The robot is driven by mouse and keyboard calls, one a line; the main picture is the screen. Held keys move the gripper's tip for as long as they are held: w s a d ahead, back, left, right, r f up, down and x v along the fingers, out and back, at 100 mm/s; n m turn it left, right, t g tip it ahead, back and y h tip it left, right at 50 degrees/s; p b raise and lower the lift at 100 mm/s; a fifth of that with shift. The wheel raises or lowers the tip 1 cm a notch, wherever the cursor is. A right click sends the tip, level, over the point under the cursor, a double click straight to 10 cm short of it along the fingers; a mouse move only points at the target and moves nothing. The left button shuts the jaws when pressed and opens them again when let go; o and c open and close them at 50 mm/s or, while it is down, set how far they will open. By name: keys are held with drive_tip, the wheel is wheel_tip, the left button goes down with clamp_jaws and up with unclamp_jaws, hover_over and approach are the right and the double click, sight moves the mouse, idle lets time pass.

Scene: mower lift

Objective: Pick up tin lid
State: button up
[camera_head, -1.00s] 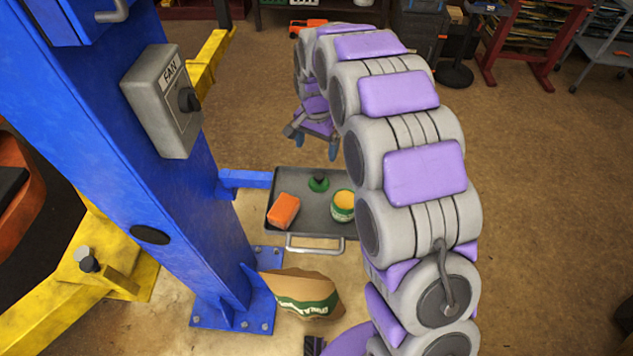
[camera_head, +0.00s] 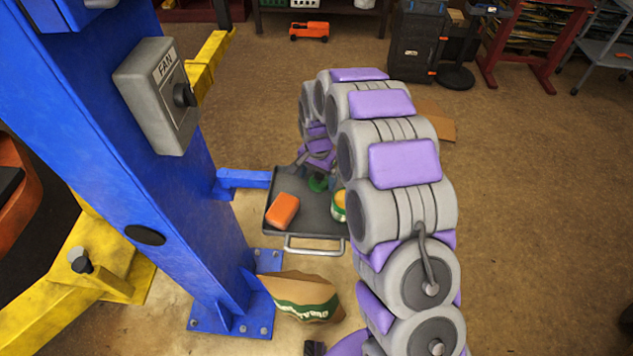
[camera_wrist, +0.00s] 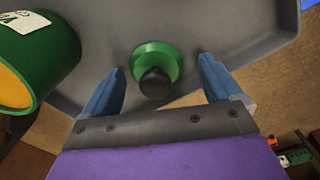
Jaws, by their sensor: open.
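The tin lid (camera_wrist: 155,62) is a green disc with a dark round knob on top. My gripper (camera_wrist: 158,80) is open in the wrist view, with one blue finger to each side of the lid and knob. The fingers do not visibly touch the lid. In the head view my gripper is mostly hidden behind my arm. A green tin (camera_wrist: 38,50) with a yellow top stands left of the lid in the wrist view.
The grey tray (camera_head: 318,228) also holds an orange block (camera_head: 282,210) and the tin (camera_head: 339,205). A blue post (camera_head: 165,150) with a FAN switch box (camera_head: 158,97) stands left of the tray. A brown paper bag (camera_head: 305,297) lies in front of it.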

drive_tip(key=shift+d, duration=0.45)
drive_tip(key=shift+c, duration=0.4)
drive_tip(key=shift+a, duration=0.45)
drive_tip(key=c, duration=0.7)
drive_tip(key=shift+d, duration=0.15)
drive_tip(key=shift+c, duration=1.4)
drive_tip(key=shift+d, duration=0.15)
